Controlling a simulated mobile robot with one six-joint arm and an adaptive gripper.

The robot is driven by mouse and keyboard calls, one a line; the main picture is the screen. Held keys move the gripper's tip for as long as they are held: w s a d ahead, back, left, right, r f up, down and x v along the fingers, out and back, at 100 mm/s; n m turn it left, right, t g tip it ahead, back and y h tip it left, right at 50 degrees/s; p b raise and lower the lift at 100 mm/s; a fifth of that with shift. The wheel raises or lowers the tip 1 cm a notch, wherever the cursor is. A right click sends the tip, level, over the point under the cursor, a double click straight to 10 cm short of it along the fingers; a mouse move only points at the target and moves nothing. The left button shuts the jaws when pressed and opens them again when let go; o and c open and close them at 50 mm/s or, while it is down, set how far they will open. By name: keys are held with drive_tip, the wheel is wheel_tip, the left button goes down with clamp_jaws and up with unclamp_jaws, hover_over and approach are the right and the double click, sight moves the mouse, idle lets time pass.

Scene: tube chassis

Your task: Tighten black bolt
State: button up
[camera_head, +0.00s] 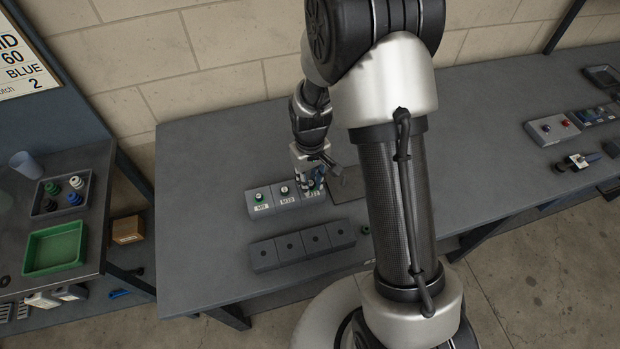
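A row of grey blocks with white labels (258,209) stands on the grey workbench. A small pale-and-dark bolt (284,190) sits in the middle block. My gripper (315,183) points down at the block at the right end of this row. I cannot tell whether the fingers are open or closed on a bolt. I cannot make out for sure which bolt is the black one.
A row of grey blocks with dark holes (290,247) lies in front. On the left table are a dark tray with several coloured bolts (60,212), a green tray (38,266) and a bluish cup (26,165). A control box (552,128) stands far right. The bench's left part is clear.

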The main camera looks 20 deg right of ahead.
drive_tip(key=o, duration=0.5)
drive_tip(key=shift+w, duration=0.1)
drive_tip(key=shift+c, duration=0.2)
drive_tip(key=shift+r, duration=0.1)
wheel_tip(320, 180, up, 12)
